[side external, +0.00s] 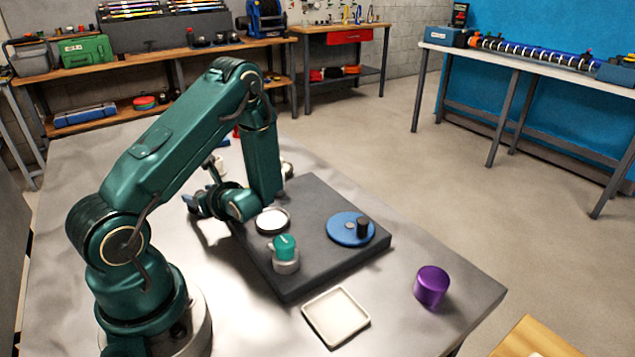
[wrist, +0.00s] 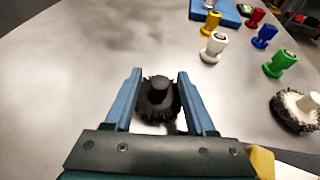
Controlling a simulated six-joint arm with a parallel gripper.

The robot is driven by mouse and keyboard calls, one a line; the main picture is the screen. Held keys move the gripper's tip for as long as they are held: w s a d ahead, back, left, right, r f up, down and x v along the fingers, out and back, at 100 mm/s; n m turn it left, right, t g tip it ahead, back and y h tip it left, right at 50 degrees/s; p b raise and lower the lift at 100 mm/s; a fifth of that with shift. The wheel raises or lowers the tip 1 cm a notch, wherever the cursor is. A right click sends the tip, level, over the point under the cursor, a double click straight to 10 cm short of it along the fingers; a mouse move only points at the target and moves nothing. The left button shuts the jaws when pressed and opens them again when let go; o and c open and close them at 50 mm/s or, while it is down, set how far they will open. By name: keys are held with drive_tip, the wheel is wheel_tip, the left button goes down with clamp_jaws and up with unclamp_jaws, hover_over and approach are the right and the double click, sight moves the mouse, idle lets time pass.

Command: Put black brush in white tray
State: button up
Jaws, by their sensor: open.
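The black brush (wrist: 158,98), a round dark bristle head with a short black knob, stands on the metal table in the wrist view. My open gripper (wrist: 160,74) has its two blue fingers on either side of the brush. Whether they touch it I cannot tell. In the side external view my gripper (side external: 198,205) is low over the table, left of the dark platform, and I cannot make out the brush there. The white tray (side external: 335,316), square, shallow and empty, lies on the table in front of the platform.
The dark platform (side external: 300,285) carries a white-topped disc (side external: 272,220), a teal-capped piece (side external: 285,250) and a blue disc (side external: 345,230). A purple cylinder (side external: 432,286) stands to the right. The wrist view shows a pale-bristled brush (wrist: 297,108) and several coloured pegs, including white (wrist: 214,47) and green (wrist: 280,63).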

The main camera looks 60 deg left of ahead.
drive_tip(key=v, duration=1.1)
drive_tip(key=shift+r, duration=0.1)
drive_tip(key=shift+d+r, duration=0.2)
drive_tip(key=shift+d, duration=0.25)
drive_tip(key=shift+s+d+r+n+h, duration=0.2)
drive_tip(key=shift+d+n+h, duration=0.1)
drive_tip(key=shift+n, duration=0.2)
drive_tip(key=d+r+n+t+h, duration=0.3)
drive_tip(key=d+n+h, duration=0.3)
drive_tip(key=d, duration=0.3)
drive_tip(key=d+r+n+t+h, duration=0.4)
drive_tip(key=d+r+n+h, duration=0.1)
drive_tip(key=d+n, duration=0.4)
drive_tip(key=shift+s+r+h, duration=0.3)
drive_tip(key=shift+r+h, duration=0.1)
drive_tip(key=shift+h, duration=0.4)
drive_tip(key=o, duration=0.5)
drive_tip(key=shift+d+r+t, duration=0.2)
drive_tip(key=shift+r+t, duration=0.05)
drive_tip(key=shift+t, duration=0.15)
